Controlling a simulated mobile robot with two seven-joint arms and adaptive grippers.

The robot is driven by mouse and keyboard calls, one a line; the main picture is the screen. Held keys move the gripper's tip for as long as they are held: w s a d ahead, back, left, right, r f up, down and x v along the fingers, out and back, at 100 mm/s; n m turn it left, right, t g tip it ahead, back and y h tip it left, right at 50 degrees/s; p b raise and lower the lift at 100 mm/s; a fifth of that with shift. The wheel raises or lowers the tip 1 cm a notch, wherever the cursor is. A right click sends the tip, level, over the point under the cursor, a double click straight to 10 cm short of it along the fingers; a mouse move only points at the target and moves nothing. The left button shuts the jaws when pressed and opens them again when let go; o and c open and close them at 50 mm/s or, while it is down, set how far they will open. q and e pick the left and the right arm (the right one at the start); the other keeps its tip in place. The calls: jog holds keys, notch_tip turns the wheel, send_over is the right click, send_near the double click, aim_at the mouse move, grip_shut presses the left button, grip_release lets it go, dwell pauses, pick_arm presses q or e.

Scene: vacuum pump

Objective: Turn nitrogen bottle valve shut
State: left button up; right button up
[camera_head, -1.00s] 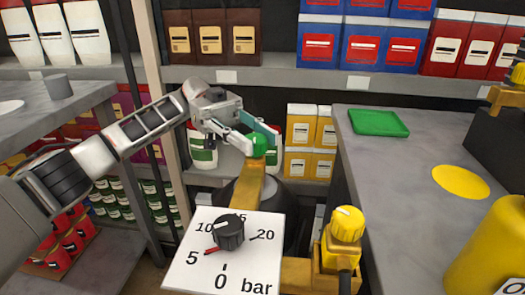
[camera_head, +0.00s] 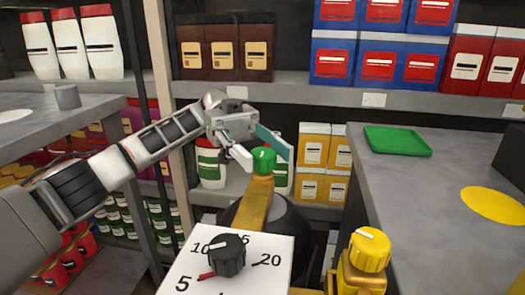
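A green knob (camera_head: 263,160) sits on top of a gold-coloured stem (camera_head: 255,202), which rises in front of a dark rounded body (camera_head: 286,222). It looks like the nitrogen bottle valve. My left gripper (camera_head: 258,151) is at the knob with its fingers apart. One finger is at the knob's left side, the other behind and to its right. I cannot tell whether either finger touches it. Below is a white dial plate (camera_head: 262,246) marked in numbers, with a black knob (camera_head: 227,256). My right gripper is not in view.
A yellow knob (camera_head: 369,250) stands at the lower right. The grey counter (camera_head: 440,175) at right carries a green tray (camera_head: 397,141) and a yellow disc (camera_head: 492,205). Shelves with boxes and bottles fill the back. Another grey table (camera_head: 40,125) is at left.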

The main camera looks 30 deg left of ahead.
aim_at(263, 151)
pick_arm(q)
jog(key=shift+r, duration=0.1)
notch_tip(263, 151, up, 10)
jog(key=shift+f, duration=0.1)
dwell(0.6)
dwell(0.3)
